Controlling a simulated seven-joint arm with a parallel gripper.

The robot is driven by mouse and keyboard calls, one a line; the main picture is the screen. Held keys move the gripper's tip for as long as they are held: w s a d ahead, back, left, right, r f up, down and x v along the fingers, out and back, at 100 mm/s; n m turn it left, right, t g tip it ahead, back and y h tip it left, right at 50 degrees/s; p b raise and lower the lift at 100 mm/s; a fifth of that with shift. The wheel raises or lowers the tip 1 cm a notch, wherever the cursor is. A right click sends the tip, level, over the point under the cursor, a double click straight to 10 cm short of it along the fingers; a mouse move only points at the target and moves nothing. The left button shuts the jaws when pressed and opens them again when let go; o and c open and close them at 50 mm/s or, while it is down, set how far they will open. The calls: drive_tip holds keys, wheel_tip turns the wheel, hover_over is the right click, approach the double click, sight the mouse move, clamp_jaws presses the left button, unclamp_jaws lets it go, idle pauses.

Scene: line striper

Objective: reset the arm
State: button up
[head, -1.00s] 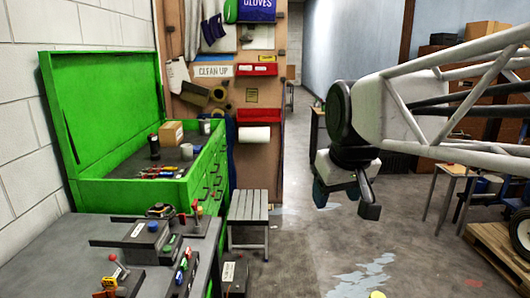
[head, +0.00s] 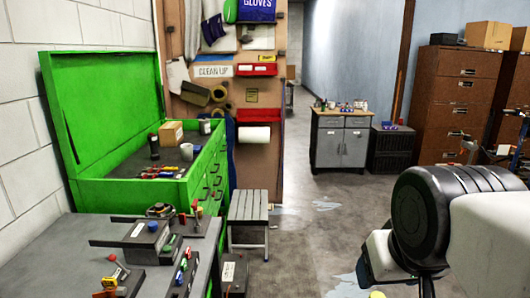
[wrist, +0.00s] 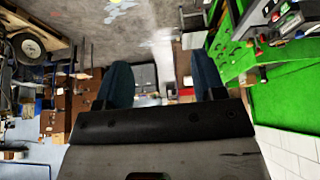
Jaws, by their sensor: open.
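My gripper (wrist: 163,82) shows in the wrist view with two dark blue fingertips set wide apart, and nothing is between them. In the head view my arm's black and white wrist part is large at the lower right, and the fingers are not seen there. The gripper is in the air and touches nothing that I can see.
A green tool chest (head: 112,190) stands open at the left, behind a grey workbench (head: 62,245) with control boxes. A grey stool (head: 250,207) is beside it. A grey cabinet (head: 341,146) and brown drawers (head: 453,95) stand at the back. The middle floor is clear.

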wheel_tip(320, 180, down, 10)
drive_tip(key=g, duration=0.3)
drive_tip(key=shift+w+d, duration=0.3)
drive_tip(key=shift+r, duration=0.15)
drive_tip(key=shift+c, duration=0.2)
idle(1.8)
